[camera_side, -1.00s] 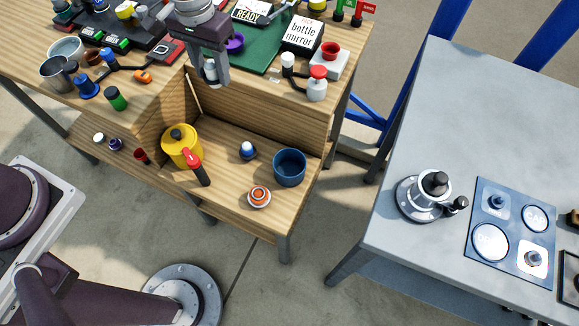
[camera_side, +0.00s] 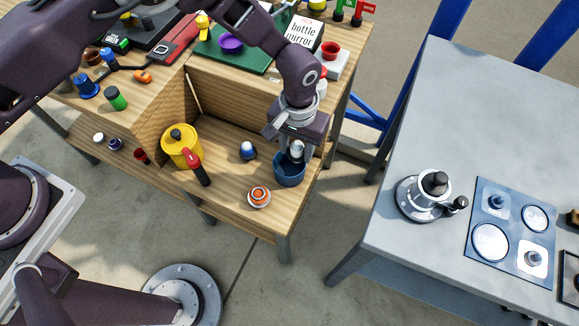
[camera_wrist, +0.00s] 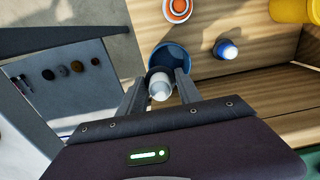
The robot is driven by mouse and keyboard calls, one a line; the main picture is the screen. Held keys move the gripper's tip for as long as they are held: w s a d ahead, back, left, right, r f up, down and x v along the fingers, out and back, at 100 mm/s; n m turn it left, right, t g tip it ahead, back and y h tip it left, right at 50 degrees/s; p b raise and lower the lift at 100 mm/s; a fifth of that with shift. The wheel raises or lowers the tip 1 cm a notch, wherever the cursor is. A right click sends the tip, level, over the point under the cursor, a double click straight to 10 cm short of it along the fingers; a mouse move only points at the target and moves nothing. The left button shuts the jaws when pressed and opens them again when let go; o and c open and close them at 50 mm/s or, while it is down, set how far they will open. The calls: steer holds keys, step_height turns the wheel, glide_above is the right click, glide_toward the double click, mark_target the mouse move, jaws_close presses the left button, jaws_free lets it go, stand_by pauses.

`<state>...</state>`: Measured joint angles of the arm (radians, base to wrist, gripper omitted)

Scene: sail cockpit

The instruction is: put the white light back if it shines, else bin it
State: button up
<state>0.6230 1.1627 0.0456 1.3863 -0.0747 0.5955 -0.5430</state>
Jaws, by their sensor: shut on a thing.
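My gripper (camera_side: 296,157) points down over the lower wooden shelf and is shut on the white light (camera_side: 297,147). In the wrist view the white light (camera_wrist: 160,88) sits between the two fingers of my gripper (camera_wrist: 166,74). Its end looks pale and greyish; I cannot tell from these frames whether it shines. The blue bin (camera_side: 289,175) stands directly below at the shelf's right side. The bin (camera_wrist: 169,52) also shows in the wrist view, partly hidden by the light and fingers. The fingertips are at or just above its rim; I cannot tell which.
A blue-and-white round thing (camera_side: 248,150) and an orange-and-white one (camera_side: 259,196) are on the shelf beside the bin. The upper bench is crowded. A grey table (camera_side: 400,130) stands at right.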

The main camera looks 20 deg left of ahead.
steer(key=shift+f, duration=0.2)
steer(key=o, duration=1.4)
steer(key=shift+o, duration=0.2)
step_height(320, 180, up, 7)
steer(key=shift+r, duration=0.1)
